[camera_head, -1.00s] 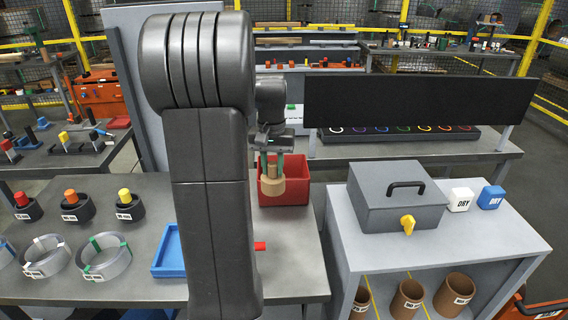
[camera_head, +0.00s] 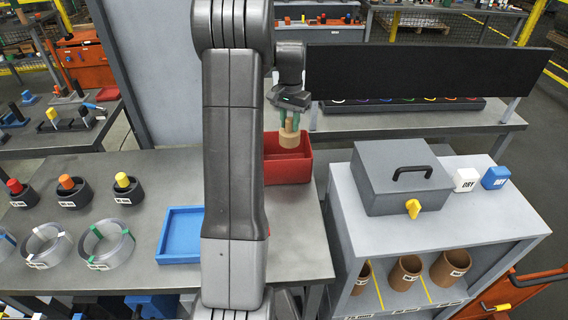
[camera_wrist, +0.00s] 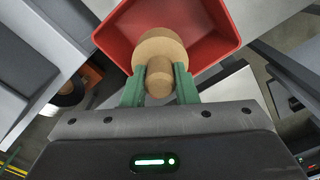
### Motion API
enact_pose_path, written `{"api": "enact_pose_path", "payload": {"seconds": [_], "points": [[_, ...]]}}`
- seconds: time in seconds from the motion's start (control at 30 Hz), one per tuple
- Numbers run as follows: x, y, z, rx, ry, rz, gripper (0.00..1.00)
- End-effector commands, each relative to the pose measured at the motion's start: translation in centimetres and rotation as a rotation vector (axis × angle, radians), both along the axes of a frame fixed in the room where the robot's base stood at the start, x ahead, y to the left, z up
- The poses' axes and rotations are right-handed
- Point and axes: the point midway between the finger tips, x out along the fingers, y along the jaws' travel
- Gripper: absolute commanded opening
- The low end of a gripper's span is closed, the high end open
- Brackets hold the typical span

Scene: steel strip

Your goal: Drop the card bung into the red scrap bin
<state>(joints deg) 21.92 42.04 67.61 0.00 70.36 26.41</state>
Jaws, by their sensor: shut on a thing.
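The card bung (camera_head: 290,137) is a tan, stepped round plug with a narrower stem on a wider disc. My gripper (camera_head: 289,121) has green fingers shut on its stem. In the wrist view the bung (camera_wrist: 160,48) sits between the green fingertips (camera_wrist: 160,80), wide end away from the gripper. The red scrap bin (camera_head: 288,170) stands at the back right of the grey bench. The bung shows in front of the bin's opening in both views, held above it. In the wrist view the red bin (camera_wrist: 222,22) surrounds much of the bung's outline. The exact height over the rim is unclear.
A blue tray (camera_head: 181,236) lies left of my arm. Several cups with coloured plugs (camera_head: 69,190) and ring coils (camera_head: 107,245) stand further left. A grey box with a handle (camera_head: 400,178) sits on the right-hand cabinet. A black panel (camera_head: 430,72) stands behind.

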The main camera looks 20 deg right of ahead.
Motion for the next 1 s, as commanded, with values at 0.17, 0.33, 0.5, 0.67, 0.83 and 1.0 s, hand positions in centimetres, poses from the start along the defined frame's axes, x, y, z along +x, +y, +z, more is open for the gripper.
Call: {"api": "enact_pose_path", "payload": {"seconds": [0.17,0.33,0.5,0.67,0.83,1.0], "points": [[0.0,0.0,-2.2,0.000,0.000,0.001,0.00],[0.0,0.0,-2.4,-0.001,-0.001,0.001,0.00],[0.0,0.0,-2.3,0.000,0.000,0.001,0.28],[0.0,0.0,-2.3,0.000,0.000,0.001,0.52],[0.0,0.0,-2.3,0.000,0.000,0.001,0.52],[0.0,0.0,-1.8,-0.001,-0.002,0.001,0.52]]}}
